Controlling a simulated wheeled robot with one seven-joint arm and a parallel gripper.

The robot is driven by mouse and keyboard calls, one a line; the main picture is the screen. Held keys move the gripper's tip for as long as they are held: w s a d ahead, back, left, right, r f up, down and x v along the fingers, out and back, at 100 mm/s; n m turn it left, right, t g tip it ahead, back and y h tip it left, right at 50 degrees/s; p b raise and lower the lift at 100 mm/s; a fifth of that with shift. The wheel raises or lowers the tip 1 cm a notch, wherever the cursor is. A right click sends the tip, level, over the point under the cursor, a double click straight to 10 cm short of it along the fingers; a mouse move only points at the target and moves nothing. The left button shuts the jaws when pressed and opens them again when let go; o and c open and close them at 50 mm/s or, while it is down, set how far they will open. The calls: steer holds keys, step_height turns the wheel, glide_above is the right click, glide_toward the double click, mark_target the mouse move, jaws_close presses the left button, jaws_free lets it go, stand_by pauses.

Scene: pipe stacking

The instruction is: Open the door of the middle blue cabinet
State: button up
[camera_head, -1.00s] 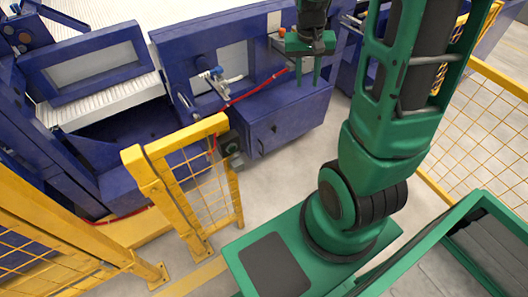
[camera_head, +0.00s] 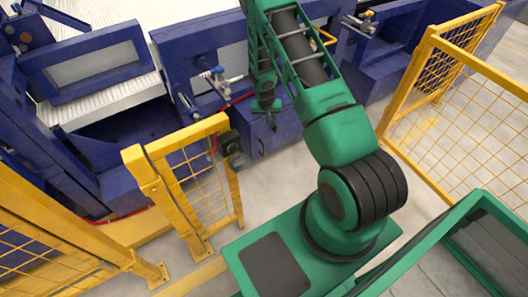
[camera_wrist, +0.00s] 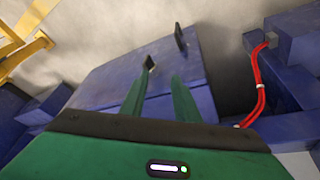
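The blue cabinet (camera_head: 288,133) stands below the blue machine wall in the head view, partly hidden by my arm. Its front is closed, with a small dark fitting on it. In the wrist view the cabinet (camera_wrist: 120,70) fills the middle, with a black handle-like piece (camera_wrist: 181,38) near its far edge. My gripper (camera_head: 267,121) hangs at the cabinet in the head view. In the wrist view my gripper (camera_wrist: 161,76) has its green fingers apart, with nothing seen held between them. A small dark piece shows at the left fingertip. I cannot tell whether the fingers touch the cabinet.
A yellow mesh fence panel (camera_head: 195,180) stands left of the cabinet, and another fence (camera_head: 460,120) is at the right. A red hose (camera_wrist: 259,85) runs right of the cabinet in the wrist view.

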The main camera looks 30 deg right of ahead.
steer(key=t, duration=0.1)
glide_toward(263, 156)
steer(key=w+d+f, duration=0.2)
steer(key=f, duration=0.1)
steer(key=w+d+f, duration=0.1)
steer(key=shift+w+f, duration=0.3)
